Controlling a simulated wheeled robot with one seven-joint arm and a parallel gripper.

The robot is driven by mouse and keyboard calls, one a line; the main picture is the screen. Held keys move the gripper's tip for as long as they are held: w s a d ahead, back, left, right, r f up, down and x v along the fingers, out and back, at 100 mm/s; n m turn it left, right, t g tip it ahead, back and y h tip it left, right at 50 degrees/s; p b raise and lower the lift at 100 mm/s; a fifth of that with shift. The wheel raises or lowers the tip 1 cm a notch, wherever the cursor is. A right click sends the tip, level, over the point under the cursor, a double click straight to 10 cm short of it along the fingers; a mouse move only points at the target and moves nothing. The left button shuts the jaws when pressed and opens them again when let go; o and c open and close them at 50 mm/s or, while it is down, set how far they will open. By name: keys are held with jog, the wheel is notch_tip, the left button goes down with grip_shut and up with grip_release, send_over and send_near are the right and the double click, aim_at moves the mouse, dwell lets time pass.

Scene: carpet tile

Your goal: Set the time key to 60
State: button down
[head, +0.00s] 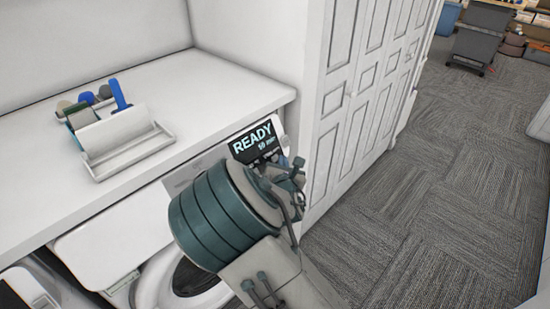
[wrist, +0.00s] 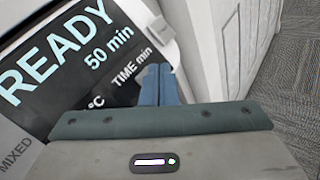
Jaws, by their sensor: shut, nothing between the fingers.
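The washing machine's dark display (head: 255,142) reads READY and 50 min, and it shows large in the wrist view (wrist: 60,50). In the wrist view a TIME min label (wrist: 131,67) lies below the 50 min reading. My gripper (wrist: 158,72) is shut and empty, its blue fingertips just below and right of that label. The time key itself is hidden behind the fingers or cannot be made out. I cannot tell whether the fingertips touch the panel. In the head view my arm covers the lower panel and the fingertips are hidden.
A white counter (head: 200,85) above the machine holds a tray (head: 150,145) with brushes. A white panelled cabinet (head: 345,100) stands close to the right of the machine. Open grey carpet (head: 440,190) lies beyond it. The round washer door (head: 150,285) is below the panel.

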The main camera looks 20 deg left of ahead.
jog(key=d, duration=0.1)
jog(key=s+d+r+p, duration=0.1)
jog(key=d+r+p, duration=0.1)
jog(key=d, duration=0.1)
jog(key=shift+s+d+r, duration=0.1)
jog(key=shift+s+r, duration=0.05)
jog(key=shift+s, duration=0.2)
dwell(2.8)
jog(key=s+d+r+m+g+h, duration=0.1)
jog(key=d+m+g+h, duration=0.15)
jog(key=d+m, duration=0.7)
jog(key=s+d+r+m+g+h, duration=0.15)
jog(key=d+m+g, duration=0.25)
jog(key=d+m, duration=0.55)
jog(key=s+d+r+m+g+h, duration=0.1)
jog(key=s+d+r+m+g, duration=0.1)
jog(key=s+d+r+m, duration=0.2)
jog(key=s+d+r+m+g+h, duration=0.1)
jog(key=s+d+r+m+g, duration=0.2)
jog(key=s+d+m, duration=0.6)
jog(key=s+r+m, duration=0.2)
jog(key=s+m, duration=0.3)
jog(key=s, duration=0.4)
jog(key=shift+s+d, duration=0.3)
jog(key=shift+d, duration=0.1)
